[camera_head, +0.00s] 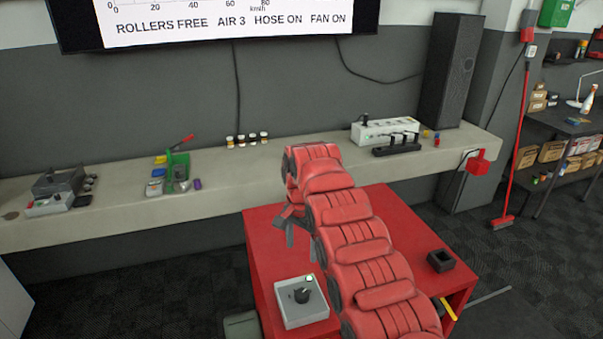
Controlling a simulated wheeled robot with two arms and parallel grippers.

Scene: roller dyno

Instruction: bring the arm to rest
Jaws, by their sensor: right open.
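My right arm, red and segmented, comes in from the bottom right and bends down at its far end. My right gripper (292,233) hangs below that bend, over the left part of a red table (405,225). Its dark grey fingers are apart, and I see nothing held between them. The arm hides part of the gripper and much of the table top. My left arm and left gripper are not in this view.
A grey box with a black knob (301,296) stands on the table near the gripper. A small black open holder (441,260) is at the table's right. Behind runs a long pale shelf (228,177) with a white switch box (384,130) and a green tool (178,170).

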